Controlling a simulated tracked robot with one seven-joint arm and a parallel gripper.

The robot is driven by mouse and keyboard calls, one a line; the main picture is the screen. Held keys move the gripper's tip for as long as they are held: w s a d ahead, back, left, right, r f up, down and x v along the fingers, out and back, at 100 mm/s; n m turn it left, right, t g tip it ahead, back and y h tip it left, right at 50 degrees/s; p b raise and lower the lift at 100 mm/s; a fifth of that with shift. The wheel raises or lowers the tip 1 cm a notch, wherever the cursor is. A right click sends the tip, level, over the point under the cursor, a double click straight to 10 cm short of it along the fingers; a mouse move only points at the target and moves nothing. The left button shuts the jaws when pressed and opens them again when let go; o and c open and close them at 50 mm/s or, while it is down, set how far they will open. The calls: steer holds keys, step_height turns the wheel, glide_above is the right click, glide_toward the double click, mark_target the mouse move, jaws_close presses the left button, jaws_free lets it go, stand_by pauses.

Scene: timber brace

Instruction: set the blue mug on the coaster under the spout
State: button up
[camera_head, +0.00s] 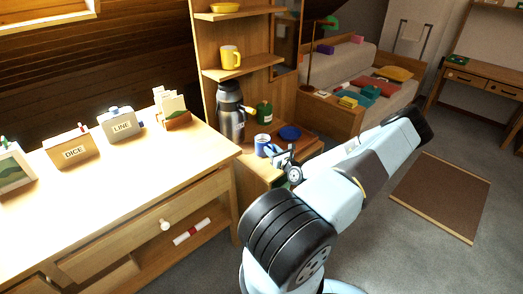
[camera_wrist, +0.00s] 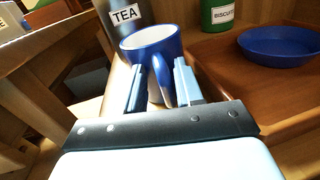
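The blue mug (camera_head: 263,143) stands near the front of the wooden ledge, just right of the steel tea flask (camera_head: 230,120). In the wrist view the mug (camera_wrist: 153,45) is upright, its pale inside showing and its handle toward me. My gripper (camera_wrist: 160,78) has one finger on each side of the handle. I cannot tell whether the fingers press on it. In the head view my gripper (camera_head: 284,157) is just right of the mug. The flask, labelled TEA, also shows in the wrist view (camera_wrist: 122,14). I cannot make out a coaster; the mug's base is partly hidden.
A green biscuit tin (camera_head: 264,112) stands behind. A desk with labelled boxes (camera_head: 120,125) is at left. Open floor lies at right.

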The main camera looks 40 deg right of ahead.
jaws_close()
stand_by(0.5)
